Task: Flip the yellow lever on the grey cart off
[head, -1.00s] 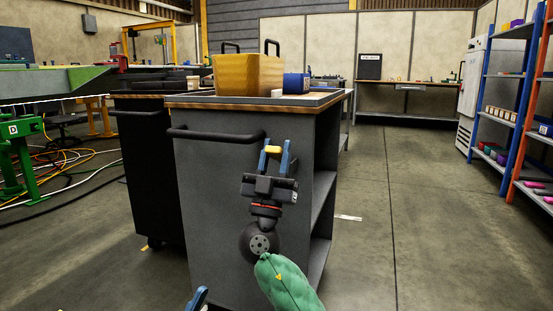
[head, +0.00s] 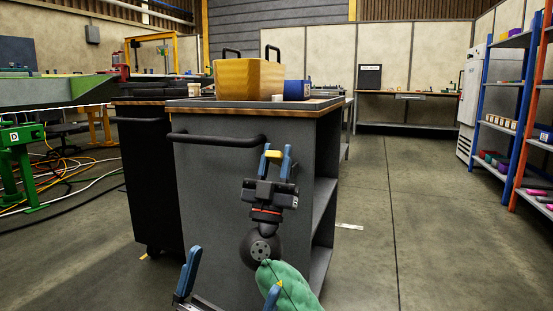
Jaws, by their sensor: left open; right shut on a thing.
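The grey cart (head: 215,200) stands ahead of me, with a dark bar handle along its near side. My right gripper (head: 275,155) is upright in front of the cart's near side. Its blue fingers are shut on a small yellow piece (head: 274,155). I cannot tell whether this piece is the cart's lever or is fixed to the cart; no other yellow lever shows. My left gripper (head: 232,270) is low at the bottom edge, open and empty, with its blue fingers wide apart. The cart's lower near side is partly hidden by my arms.
A yellow box (head: 245,80) with dark handles and a blue box (head: 296,90) are on the cart's top. A black cart (head: 145,180) stands close on the left. Cables (head: 60,170) lie on the left floor. The floor right of the cart is clear up to the shelves (head: 500,100).

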